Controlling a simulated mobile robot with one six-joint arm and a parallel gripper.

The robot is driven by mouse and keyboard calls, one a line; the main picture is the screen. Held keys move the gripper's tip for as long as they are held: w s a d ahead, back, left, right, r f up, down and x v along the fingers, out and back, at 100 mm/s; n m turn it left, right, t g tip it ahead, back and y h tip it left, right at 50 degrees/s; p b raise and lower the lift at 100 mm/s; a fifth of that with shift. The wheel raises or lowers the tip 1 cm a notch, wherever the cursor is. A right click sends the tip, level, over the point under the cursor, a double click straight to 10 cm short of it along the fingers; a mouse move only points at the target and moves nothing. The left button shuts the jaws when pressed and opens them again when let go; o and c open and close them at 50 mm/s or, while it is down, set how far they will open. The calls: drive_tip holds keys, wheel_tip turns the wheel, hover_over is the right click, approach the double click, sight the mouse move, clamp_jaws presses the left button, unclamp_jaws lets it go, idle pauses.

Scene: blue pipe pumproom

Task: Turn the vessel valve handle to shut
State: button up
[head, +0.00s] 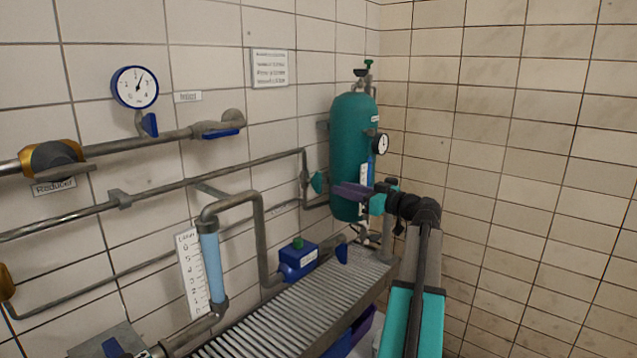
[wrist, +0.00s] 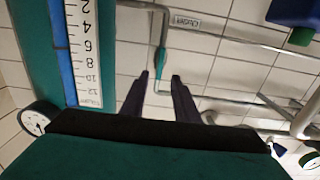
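The teal green vessel (head: 352,150) stands upright in the corner. A small teal handle (head: 319,182) sits on the pipe at its left; I take it to be the vessel valve handle. My gripper (head: 338,190) reaches across the vessel's front, its dark purple fingers pointing left at the handle. In the wrist view the two fingers (wrist: 161,76) are apart with nothing between them. The handle (wrist: 161,60) shows beyond the fingertips, in line with the gap. I see no contact with it.
The vessel (wrist: 36,50) with its level scale (wrist: 85,50) and gauge (wrist: 36,120) is close beside the gripper. Grey pipes (head: 150,190) run along the tiled wall. A blue pump box (head: 298,258) stands above the ribbed bench (head: 290,315). The right wall is bare.

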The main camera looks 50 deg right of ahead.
sight(321, 183)
drive_tip(key=w, duration=0.3)
drive_tip(key=w+p, duration=0.1)
drive_tip(key=w, duration=0.5)
drive_tip(key=shift+w+a, duration=0.4)
clamp_jaws()
